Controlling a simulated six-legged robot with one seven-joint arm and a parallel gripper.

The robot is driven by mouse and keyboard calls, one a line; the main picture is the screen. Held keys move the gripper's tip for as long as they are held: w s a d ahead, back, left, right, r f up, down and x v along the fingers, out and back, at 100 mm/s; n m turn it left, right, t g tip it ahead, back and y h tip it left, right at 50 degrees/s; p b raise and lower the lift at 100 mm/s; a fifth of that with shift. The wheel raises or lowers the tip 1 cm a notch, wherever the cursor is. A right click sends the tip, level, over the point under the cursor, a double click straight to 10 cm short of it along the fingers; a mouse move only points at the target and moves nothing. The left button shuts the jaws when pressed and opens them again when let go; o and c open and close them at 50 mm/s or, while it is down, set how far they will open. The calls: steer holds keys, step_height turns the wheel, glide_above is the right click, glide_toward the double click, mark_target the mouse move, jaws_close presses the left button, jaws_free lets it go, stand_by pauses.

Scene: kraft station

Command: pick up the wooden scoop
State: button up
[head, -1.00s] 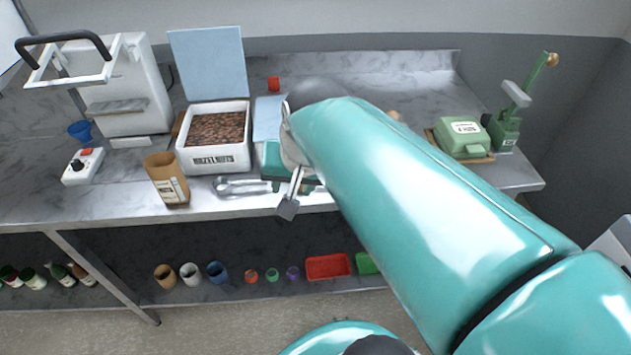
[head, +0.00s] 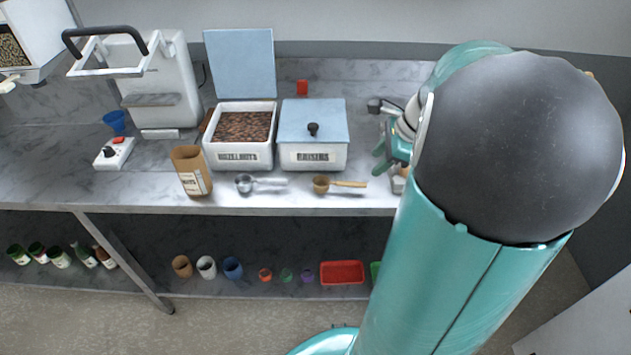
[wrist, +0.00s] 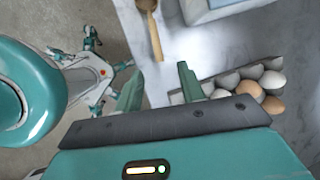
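In the wrist view the scoop (wrist: 153,30) shows at the top, handle pointing toward my fingers. My gripper (wrist: 160,88) is open, with nothing between its fingers, and the scoop is beyond the fingertips. In the head view my gripper (head: 383,160) is to the right of the scoop, partly covered by my own arm.
A metal scoop (head: 260,184) lies left of the wooden one, beside a paper bag (head: 190,172). The hazelnut bin (head: 238,156) and lidded bin (head: 313,156) stand behind. An egg carton (wrist: 222,80) sits close to my fingers. Counter between the scoops is clear.

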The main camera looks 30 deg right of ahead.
glide_above(356, 183)
steer(key=s+d, duration=0.2)
steer(key=f, duration=0.4)
steer(key=shift+a+f, duration=0.25)
steer(key=shift+f, duration=0.1)
steer(key=x, duration=0.5)
steer(key=shift+a+f, duration=0.2)
jaws_close()
